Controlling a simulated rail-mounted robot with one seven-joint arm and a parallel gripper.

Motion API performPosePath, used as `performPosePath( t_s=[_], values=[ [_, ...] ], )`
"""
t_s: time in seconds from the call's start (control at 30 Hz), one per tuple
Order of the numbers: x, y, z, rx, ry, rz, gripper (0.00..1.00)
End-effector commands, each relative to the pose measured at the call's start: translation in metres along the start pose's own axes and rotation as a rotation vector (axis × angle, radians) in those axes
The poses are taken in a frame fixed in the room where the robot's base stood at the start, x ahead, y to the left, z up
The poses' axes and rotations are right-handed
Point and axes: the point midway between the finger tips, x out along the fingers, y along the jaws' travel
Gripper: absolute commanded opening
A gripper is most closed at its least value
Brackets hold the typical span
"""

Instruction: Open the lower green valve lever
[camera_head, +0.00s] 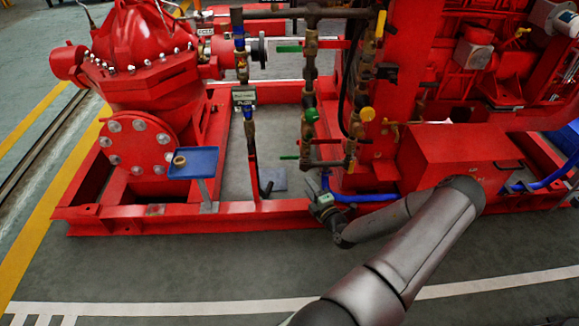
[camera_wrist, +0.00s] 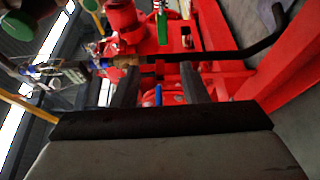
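The lower green valve lever (camera_head: 289,157) sticks out to the left, roughly level, from the lower end of the vertical brass and dark pipe (camera_head: 309,120). My gripper (camera_head: 314,184) is below and slightly right of it in the head view, apart from it. In the wrist view a green lever (camera_wrist: 163,28) shows beyond the fingertips, near the top centre; it looks like the lower one. My gripper (camera_wrist: 159,74) is open there, its two dark fingers apart with nothing held between them.
An upper green lever (camera_head: 289,49) sits higher on the same pipework. Yellow handles (camera_head: 381,24) and a green round knob (camera_head: 312,115) are close by. A blue tray (camera_head: 194,163) stands left. The red base frame (camera_head: 250,215) runs along the front; the floor before it is clear.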

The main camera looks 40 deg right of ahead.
Motion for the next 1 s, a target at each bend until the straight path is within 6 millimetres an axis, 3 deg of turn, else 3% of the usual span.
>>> performPosePath(
  t_s=[0.17,0.7,1.0],
  values=[
    [0.013,-0.006,0.006,0.024,-0.026,-0.001,0.4],
    [0.126,-0.009,0.006,0.019,-0.02,-0.001,0.4],
    [0.166,-0.007,0.008,0.02,-0.021,-0.003,0.4]
  ],
)
